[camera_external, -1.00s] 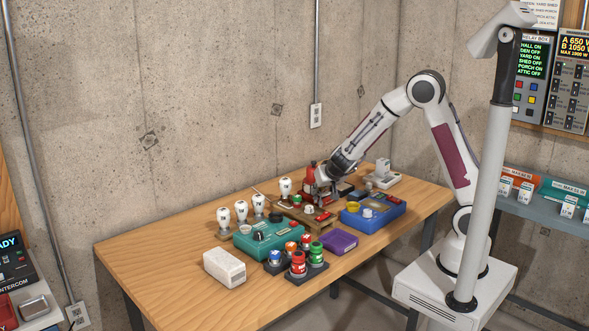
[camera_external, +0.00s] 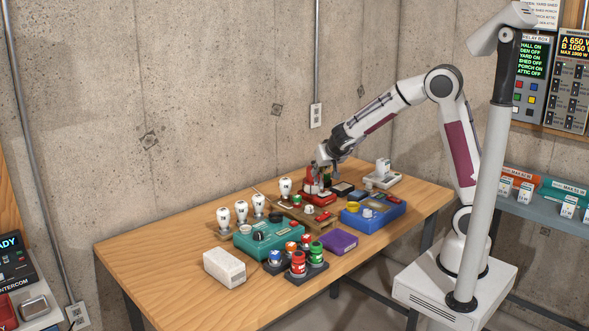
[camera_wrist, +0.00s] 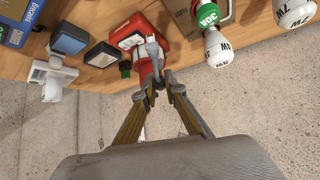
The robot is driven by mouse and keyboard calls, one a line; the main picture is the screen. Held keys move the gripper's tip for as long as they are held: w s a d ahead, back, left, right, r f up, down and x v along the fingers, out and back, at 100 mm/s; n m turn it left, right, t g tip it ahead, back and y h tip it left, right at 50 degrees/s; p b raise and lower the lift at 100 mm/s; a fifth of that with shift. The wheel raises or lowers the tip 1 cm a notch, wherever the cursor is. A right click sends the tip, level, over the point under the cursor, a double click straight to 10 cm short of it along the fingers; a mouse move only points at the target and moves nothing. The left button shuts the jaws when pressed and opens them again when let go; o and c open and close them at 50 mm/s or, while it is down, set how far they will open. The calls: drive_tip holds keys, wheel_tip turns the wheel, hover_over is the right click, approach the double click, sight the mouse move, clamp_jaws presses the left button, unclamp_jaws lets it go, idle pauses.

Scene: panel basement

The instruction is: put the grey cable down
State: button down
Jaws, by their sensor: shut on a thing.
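My gripper (camera_wrist: 160,88) is shut on a grey piece (camera_wrist: 149,55), which I take to be the end of the grey cable. In the wrist view it lies between the fingertips, in front of the red device (camera_wrist: 132,32). Whether it touches that device I cannot tell. In the outside view my gripper (camera_external: 322,161) is over the back of the wooden table, just above the red device (camera_external: 312,182). The cable is too small to make out there, and the rest of its length is not clearly visible.
White bulbs (camera_external: 241,211) stand at the back left. A teal box (camera_external: 268,238), a blue box (camera_external: 372,212) and a purple box (camera_external: 339,241) fill the middle. A white block (camera_external: 224,268) lies front left. The table's left part (camera_external: 150,245) is clear.

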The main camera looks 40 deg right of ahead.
drive_tip(key=shift+r, duration=0.1)
idle(0.5)
drive_tip(key=shift+r, duration=2.3)
drive_tip(key=w+a+n+y, duration=0.4)
drive_tip(key=w+a, duration=1.7)
drive_tip(key=shift+t, duration=0.4)
drive_tip(key=shift+f, duration=2.25)
drive_tip(key=shift+f, duration=2.5)
drive_tip(key=shift+f, duration=2.5)
